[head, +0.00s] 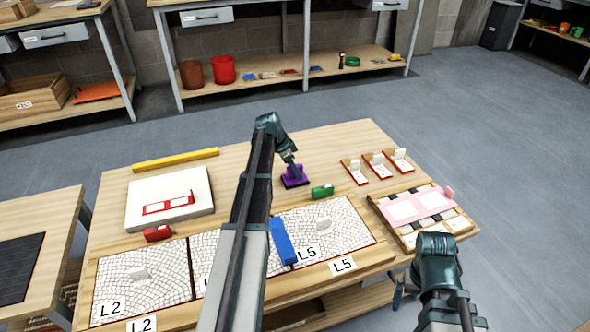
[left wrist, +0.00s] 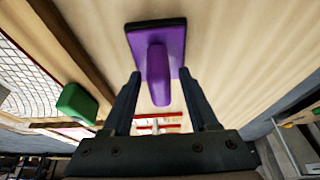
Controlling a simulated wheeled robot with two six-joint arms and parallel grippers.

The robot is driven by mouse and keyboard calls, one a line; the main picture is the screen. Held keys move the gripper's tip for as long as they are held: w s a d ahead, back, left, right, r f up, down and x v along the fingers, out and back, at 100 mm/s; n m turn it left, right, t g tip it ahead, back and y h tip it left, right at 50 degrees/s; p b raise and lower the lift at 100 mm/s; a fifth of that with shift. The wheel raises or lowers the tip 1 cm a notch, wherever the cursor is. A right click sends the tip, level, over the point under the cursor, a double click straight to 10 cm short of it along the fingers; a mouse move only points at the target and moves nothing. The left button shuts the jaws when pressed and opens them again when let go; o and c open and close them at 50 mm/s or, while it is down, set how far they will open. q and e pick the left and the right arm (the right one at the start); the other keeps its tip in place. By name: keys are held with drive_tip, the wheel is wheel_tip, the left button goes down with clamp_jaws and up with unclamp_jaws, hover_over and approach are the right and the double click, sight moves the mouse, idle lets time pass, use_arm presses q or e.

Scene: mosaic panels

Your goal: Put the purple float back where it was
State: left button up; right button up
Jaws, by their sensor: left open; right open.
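The purple float (head: 294,181) stands on the wooden table just beyond the tiled panels, left of the small red-edged pieces. In the left wrist view the float (left wrist: 157,75) has a flat dark-edged plate and a raised purple handle. My left gripper (head: 292,165) is over the float, fingers open. In the left wrist view the handle's near end lies between the spread fingers of my left gripper (left wrist: 161,88), with visible room on both sides. My right gripper (head: 399,288) is open and low by the table's front right edge, partly hidden by its arm.
A green block (head: 322,191) is close to the float; a red block (head: 158,233) and a blue block (head: 281,241) are by the panels. A white slab (head: 140,211) and yellow bar (head: 176,160) are at left. A pink-covered board (head: 408,230) is at right.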

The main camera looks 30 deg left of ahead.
use_arm(q)
drive_tip(key=p+v, duration=1)
drive_tip(key=v, duration=0.2)
drive_tip(key=shift+p, duration=0.35)
drive_tip(key=s+d+r+g+p, duration=0.1)
drive_tip(key=s+d+r+p, duration=0.15)
drive_tip(key=d, duration=0.45)
drive_tip(key=s+d+r+n+g+p, duration=0.1)
drive_tip(key=s+d+r+p, duration=0.2)
drive_tip(key=d, duration=0.5)
drive_tip(key=s+d+r+p, duration=0.1)
drive_tip(key=d+r+p, duration=0.25)
drive_tip(key=d, duration=0.35)
drive_tip(key=s+d+r+n+y+p, duration=0.1)
drive_tip(key=s+d+r+y+p, duration=0.1)
drive_tip(key=s+d+r+p, duration=0.3)
drive_tip(key=s+d+r+n+g+y+p, duration=0.1)
drive_tip(key=s+d+r+p, duration=0.4)
drive_tip(key=s+d, duration=0.7)
drive_tip(key=shift+s+d+n+g+y+p, duration=0.3)
drive_tip(key=shift+d+n+y+p, duration=0.35)
drive_tip(key=shift+p, duration=0.2)
drive_tip(key=shift+w, duration=0.1)
